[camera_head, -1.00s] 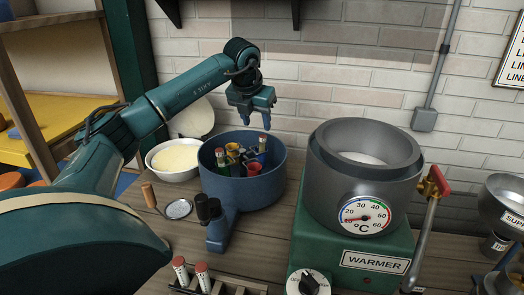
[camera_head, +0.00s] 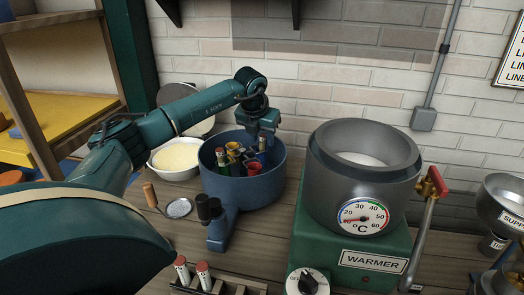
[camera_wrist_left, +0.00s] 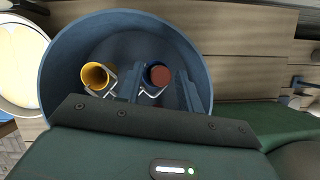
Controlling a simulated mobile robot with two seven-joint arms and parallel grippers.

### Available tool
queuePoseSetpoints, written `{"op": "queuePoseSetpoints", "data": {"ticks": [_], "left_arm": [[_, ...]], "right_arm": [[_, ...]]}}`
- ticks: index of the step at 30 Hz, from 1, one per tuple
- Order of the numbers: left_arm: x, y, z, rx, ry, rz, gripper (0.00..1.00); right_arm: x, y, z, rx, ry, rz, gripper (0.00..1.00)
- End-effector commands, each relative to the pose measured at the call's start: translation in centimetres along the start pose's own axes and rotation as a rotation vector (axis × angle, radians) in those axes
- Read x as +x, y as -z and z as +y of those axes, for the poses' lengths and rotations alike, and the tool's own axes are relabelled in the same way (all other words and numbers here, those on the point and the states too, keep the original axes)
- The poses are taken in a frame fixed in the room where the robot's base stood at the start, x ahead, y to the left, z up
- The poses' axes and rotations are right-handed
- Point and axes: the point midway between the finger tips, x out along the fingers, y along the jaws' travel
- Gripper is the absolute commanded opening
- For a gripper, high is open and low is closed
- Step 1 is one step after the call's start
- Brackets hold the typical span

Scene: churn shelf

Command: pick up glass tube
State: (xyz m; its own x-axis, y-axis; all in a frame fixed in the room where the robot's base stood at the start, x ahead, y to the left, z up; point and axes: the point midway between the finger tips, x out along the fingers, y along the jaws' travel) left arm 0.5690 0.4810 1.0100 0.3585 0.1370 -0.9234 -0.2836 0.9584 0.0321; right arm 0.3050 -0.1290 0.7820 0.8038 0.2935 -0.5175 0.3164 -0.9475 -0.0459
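A glass tube with a red-brown cap (camera_head: 262,144) stands in the blue round tub (camera_head: 228,190), near the tub's back right. My left gripper (camera_head: 261,137) is pointed down over it, at the tub's back rim. In the left wrist view the round cap (camera_wrist_left: 159,75) lies between the two spread fingers (camera_wrist_left: 162,92), with room on both sides. The gripper looks open and empty. The tubes' lower parts are hidden. My right gripper is not in view.
A yellow cup (camera_head: 233,147) and a red cup (camera_head: 253,168) sit in the tub. A grey warmer pot (camera_head: 350,190) stands close on the right. A white bowl (camera_head: 176,158) is at the left. A rack with capped tubes (camera_head: 203,272) is in front.

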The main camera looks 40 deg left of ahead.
Motion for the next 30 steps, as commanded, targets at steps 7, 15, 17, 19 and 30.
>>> {"op": "queuePoseSetpoints", "data": {"ticks": [7,15,17,19,30], "left_arm": [[-0.1,0.0,0.0,0.0,0.0,0.0,0.16],[-0.1,0.0,0.0,-0.001,0.0,0.0,0.0],[-0.1,0.0,0.0,-0.001,0.0,0.0,0.0],[-0.1,0.0,0.0,-0.001,0.0,-0.001,0.0],[-2.0,-0.9,0.1,-0.002,0.001,-0.004,0.0]], "right_arm": [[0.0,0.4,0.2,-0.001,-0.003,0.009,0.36],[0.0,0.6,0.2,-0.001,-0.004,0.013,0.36],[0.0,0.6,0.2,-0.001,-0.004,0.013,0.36],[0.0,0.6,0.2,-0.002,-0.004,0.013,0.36],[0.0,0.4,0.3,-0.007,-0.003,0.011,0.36]]}}
